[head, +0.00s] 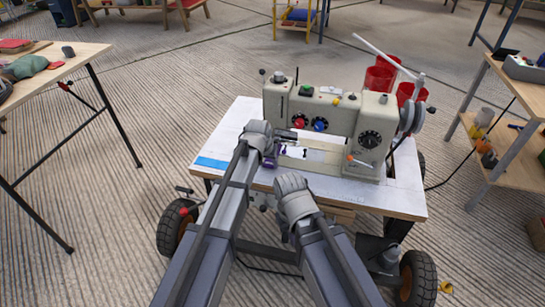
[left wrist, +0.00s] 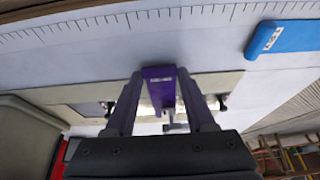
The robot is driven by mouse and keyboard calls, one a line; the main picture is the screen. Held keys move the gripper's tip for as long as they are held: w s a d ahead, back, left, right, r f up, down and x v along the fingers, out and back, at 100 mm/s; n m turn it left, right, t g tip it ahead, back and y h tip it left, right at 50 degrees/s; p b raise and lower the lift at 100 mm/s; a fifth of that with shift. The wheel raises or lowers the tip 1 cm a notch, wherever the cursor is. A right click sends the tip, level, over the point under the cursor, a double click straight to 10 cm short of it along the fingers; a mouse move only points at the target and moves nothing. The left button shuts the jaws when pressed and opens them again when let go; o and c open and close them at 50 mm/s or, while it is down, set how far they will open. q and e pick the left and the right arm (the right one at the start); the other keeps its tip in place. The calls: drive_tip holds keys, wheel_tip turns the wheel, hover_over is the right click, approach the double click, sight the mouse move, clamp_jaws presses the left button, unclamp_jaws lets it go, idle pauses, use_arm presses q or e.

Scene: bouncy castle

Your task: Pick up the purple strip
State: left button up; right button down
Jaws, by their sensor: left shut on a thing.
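The purple strip (left wrist: 160,88) is between the two dark fingers of my left gripper (left wrist: 163,82) in the left wrist view. The fingers are shut on it. In the head view the purple strip (head: 270,162) is a small patch beside my left gripper (head: 280,146), low over the sewing table's left part. I cannot tell whether it still touches the tabletop. My right gripper (head: 294,190) is at the table's front edge, and its fingers are hidden by its own wrist.
A sewing machine (head: 335,115) stands on the wheeled table (head: 405,200). A blue piece (head: 212,163) lies at the table's left edge, also visible in the left wrist view (left wrist: 285,38). Red containers (head: 380,78) stand behind. Side tables flank at left (head: 60,62) and right (head: 525,100).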

use_arm(q)
drive_tip(key=c, duration=0.7)
drive_tip(key=shift+r, duration=0.15)
drive_tip(key=shift+c, duration=0.2)
